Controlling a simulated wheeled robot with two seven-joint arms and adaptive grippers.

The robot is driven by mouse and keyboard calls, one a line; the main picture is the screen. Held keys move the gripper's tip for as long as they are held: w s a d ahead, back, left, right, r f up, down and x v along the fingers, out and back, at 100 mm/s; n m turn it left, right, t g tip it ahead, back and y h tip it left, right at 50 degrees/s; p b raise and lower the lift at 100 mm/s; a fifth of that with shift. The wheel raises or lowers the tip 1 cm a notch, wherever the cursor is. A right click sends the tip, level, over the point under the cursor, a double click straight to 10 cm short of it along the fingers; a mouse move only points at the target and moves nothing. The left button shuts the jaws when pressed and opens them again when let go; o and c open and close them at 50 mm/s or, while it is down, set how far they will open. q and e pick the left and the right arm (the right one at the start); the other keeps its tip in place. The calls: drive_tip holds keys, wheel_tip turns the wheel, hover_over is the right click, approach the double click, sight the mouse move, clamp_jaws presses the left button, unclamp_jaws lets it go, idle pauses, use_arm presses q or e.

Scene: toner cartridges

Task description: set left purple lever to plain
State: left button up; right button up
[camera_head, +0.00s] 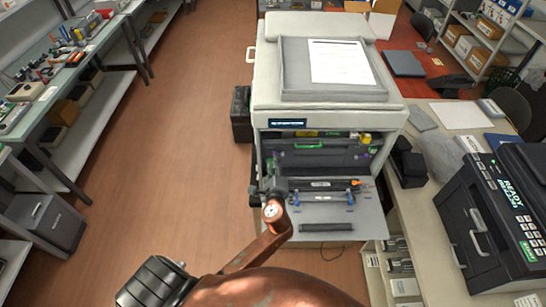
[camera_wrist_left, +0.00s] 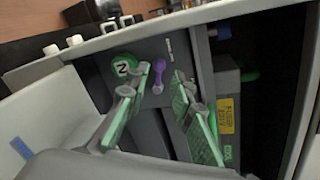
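The left purple lever (camera_wrist_left: 158,74) is a small purple piece on the grey inner wall of the printer (camera_head: 329,75), beside a green disc (camera_wrist_left: 124,66) marked with an N. In the left wrist view it stands nearly upright, tilted slightly, with its rounded lower end between the fingertips. My left gripper (camera_wrist_left: 161,84) is open, with one green-padded finger on each side of the lever; I cannot tell whether either touches. In the head view my left gripper (camera_head: 271,181) is at the left side of the printer's open front. My right gripper is not in view.
The printer's front door (camera_head: 345,222) is folded down below the opening. A green-handled unit (camera_head: 310,145) sits inside, and a yellow label (camera_wrist_left: 227,115) is close to the right finger. A black machine (camera_head: 495,215) stands on the right-hand counter. The floor (camera_head: 180,130) to the left is clear.

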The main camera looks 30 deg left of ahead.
use_arm(q)
drive_tip(key=x, duration=0.4)
drive_tip(key=shift+w+a, duration=0.2)
drive_tip(key=shift+w, duration=0.05)
clamp_jaws()
